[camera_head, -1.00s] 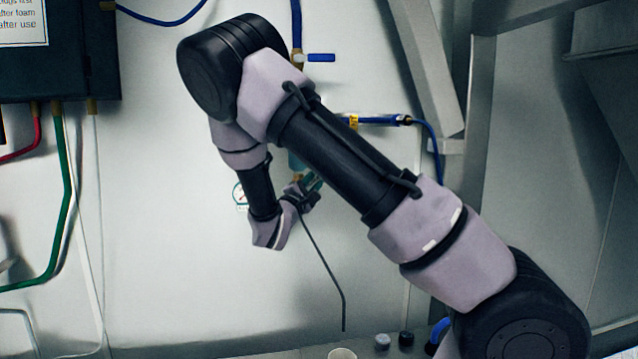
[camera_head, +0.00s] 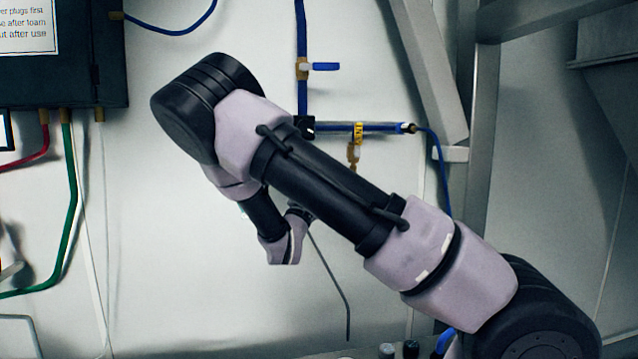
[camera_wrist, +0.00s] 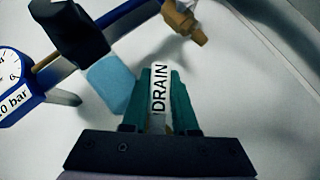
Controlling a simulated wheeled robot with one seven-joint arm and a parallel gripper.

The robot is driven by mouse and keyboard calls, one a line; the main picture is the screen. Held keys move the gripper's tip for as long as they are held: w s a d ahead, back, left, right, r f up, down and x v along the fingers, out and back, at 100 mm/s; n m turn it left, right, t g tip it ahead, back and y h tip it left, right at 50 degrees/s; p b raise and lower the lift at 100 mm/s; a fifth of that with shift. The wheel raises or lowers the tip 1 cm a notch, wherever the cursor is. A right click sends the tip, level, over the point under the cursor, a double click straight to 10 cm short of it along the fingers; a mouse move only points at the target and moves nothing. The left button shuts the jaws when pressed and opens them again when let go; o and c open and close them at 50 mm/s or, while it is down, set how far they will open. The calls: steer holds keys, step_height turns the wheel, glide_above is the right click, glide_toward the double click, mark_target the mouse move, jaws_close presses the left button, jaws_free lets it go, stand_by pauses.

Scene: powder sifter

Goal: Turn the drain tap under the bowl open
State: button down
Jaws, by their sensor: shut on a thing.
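My gripper (camera_wrist: 158,84), with two teal fingers, is shut on a white tag marked DRAIN (camera_wrist: 160,98) in the wrist view. The part of the drain tap behind the tag is hidden by the fingers. The light-blue bowl (camera_wrist: 112,82) under a black block (camera_wrist: 68,28) is just to the left of the fingers, tilted in this view. In the head view my arm hides the bowl, the tap and my fingertips.
A round pressure gauge (camera_wrist: 14,84) is left of the bowl in the wrist view. A brass tap (camera_wrist: 185,20) is at upper right. In the head view, blue pipe (camera_head: 385,127) runs right along the wall, and a dark box (camera_head: 60,60) hangs at upper left.

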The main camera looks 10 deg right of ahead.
steer(key=c, duration=0.7)
jaws_free()
steer(key=shift+m, duration=0.3)
